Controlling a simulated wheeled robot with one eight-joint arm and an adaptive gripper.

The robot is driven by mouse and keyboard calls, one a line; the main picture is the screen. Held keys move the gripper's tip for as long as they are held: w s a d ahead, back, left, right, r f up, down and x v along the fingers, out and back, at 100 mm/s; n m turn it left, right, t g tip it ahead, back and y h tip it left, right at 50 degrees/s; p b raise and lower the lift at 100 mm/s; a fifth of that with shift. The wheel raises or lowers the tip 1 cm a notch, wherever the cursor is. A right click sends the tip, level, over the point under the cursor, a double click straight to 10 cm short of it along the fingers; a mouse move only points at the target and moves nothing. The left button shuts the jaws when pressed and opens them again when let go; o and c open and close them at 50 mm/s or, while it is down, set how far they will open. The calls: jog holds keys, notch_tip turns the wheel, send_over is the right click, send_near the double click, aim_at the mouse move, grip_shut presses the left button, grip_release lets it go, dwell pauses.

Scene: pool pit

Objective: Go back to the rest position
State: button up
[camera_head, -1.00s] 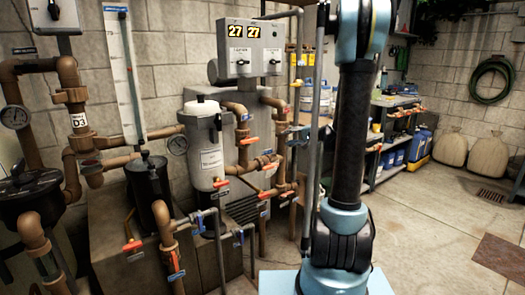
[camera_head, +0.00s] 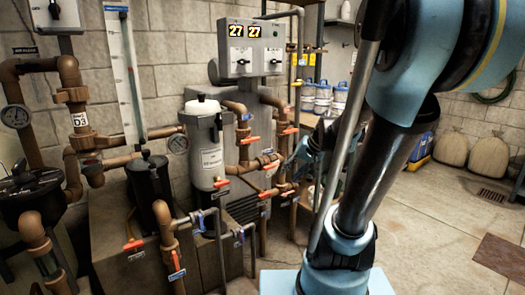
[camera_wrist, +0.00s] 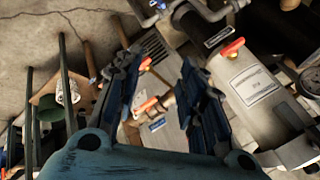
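My gripper (camera_wrist: 161,78) shows in the wrist view with its two dark blue fingers spread apart. It is open, and nothing sits between the fingers. Beyond the gap lie pipes and a red-handled valve, apart from the fingers. In the head view my arm stands on the right, its upper part leaning right. My gripper (camera_head: 312,150) is partly seen there, small and dark, left of the arm and near the pipework; the arm hides some of it.
A grey filter canister (camera_head: 207,150) stands among brown pipes with red valve handles. A grey control box (camera_head: 252,47) shows two 27 readings. A black pump pot (camera_head: 32,195) is at left. Sacks (camera_head: 452,148) lie by the back wall. The floor (camera_head: 430,225) at right is clear.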

jog(key=s+d+f+n+g+h, duration=0.1)
jog(key=s+d+f+h, duration=0.1)
jog(key=s, duration=0.6)
jog(key=s+d+f+n+g+h, duration=0.1)
jog(key=s+d+f+h, duration=0.2)
jog(key=s, duration=0.6)
notch_tip(320, 180, down, 2)
jog(key=d, duration=0.2)
jog(key=shift+s+d+f, duration=0.2)
jog(key=shift+s+d, duration=0.05)
jog(key=shift+d, duration=0.15)
jog(key=shift+w+f, duration=0.2)
jog(key=shift+w, duration=0.2)
